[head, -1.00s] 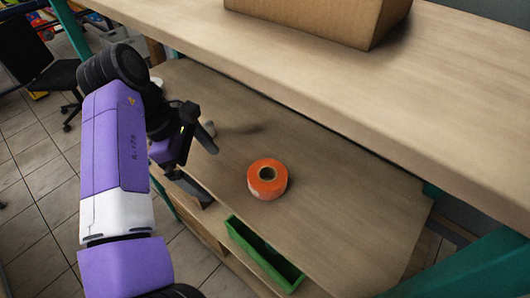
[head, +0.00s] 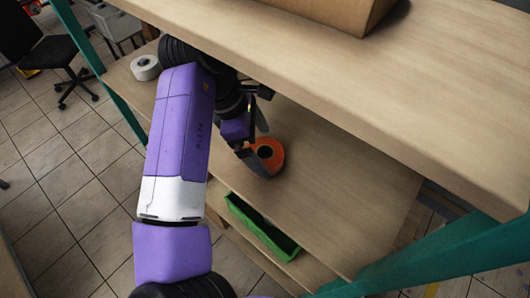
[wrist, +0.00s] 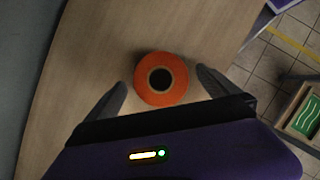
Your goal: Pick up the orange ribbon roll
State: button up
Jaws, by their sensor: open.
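The orange ribbon roll (head: 268,152) lies flat on the lower wooden shelf, with its dark centre hole facing up. In the head view my gripper (head: 255,147) is at the roll's left side and covers part of it. In the wrist view the roll (wrist: 161,79) sits between the two open fingers of my gripper (wrist: 162,85), a little beyond the line of their tips. Gaps show on both sides, so the fingers look apart from it. The exact height of the fingers over the shelf cannot be told.
A white roll (head: 145,67) stands at the shelf's left end. The upper shelf (head: 400,100) overhangs the back, with a cardboard box (head: 335,12) on it. A green bin (head: 262,226) is below the shelf's front edge. A teal post (head: 430,255) stands at right.

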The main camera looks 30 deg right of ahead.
jog(key=shift+x, duration=1.45)
jog(key=shift+a, duration=0.1)
jog(key=c, duration=1.5)
jog(key=shift+w+r, duration=0.1)
jog(key=shift+r, duration=0.4)
jog(key=shift+a+r, duration=0.2)
jog(key=shift+a, duration=0.1)
jog(key=s+a+b, duration=0.1)
jog(key=s+a, duration=0.1)
jog(key=a, duration=0.3)
jog(key=s+a, duration=0.1)
jog(key=a, duration=0.5)
jog(key=s+a+b, duration=0.1)
jog(key=s+a, duration=0.1)
jog(key=a, duration=0.3)
jog(key=shift+s+a+b, duration=0.3)
jog(key=shift+b, duration=0.05)
